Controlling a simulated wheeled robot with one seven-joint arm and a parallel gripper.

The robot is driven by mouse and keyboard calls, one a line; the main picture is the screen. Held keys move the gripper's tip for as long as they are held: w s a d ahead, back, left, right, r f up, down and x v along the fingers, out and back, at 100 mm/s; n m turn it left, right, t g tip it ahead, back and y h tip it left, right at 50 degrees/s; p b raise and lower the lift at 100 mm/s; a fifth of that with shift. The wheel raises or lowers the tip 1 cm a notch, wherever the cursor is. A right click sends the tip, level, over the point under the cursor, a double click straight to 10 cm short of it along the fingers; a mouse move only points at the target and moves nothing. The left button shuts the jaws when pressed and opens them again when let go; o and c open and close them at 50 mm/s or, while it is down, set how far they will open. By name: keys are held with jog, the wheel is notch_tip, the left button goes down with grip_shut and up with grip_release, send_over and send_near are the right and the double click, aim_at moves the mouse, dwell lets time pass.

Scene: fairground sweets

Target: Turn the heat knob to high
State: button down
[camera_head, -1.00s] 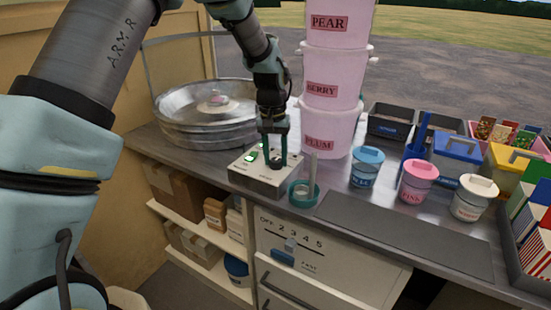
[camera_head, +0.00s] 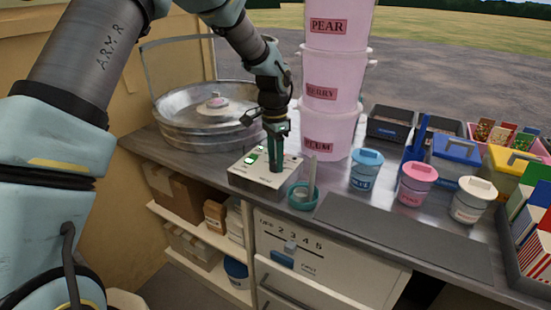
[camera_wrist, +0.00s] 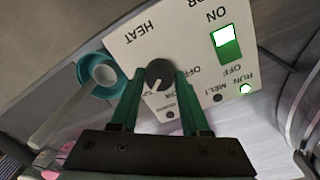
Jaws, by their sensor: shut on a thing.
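The control box (camera_head: 247,176) stands at the counter's front edge, with a white top panel that also shows in the wrist view (camera_wrist: 190,35). The dark round heat knob (camera_wrist: 160,72) sits on this panel near the HEAT label. Its white pointer line is aimed down and slightly left in the wrist view. My gripper (camera_head: 275,168) points down onto the box, its green fingers shut on the knob from both sides. The fingers hide the knob in the head view. A lit green ON/OFF switch (camera_wrist: 226,42) and a small lit green lamp (camera_wrist: 244,89) are on the panel.
A teal cup with a stick (camera_head: 303,196) stands close beside the box. A stack of pink tubs (camera_head: 332,130) is behind it, and a metal pan (camera_head: 180,120) is back left. Blue (camera_head: 366,172), pink (camera_head: 416,182) and cream (camera_head: 472,198) pots stand to the right.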

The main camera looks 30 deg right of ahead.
jog(key=shift+m, duration=0.7)
jog(key=shift+c, duration=1.9)
grip_release()
notch_tip(320, 180, up, 11)
jog(key=b, duration=0.2)
jog(key=shift+w, duration=0.25)
jog(key=shift+f, duration=0.1)
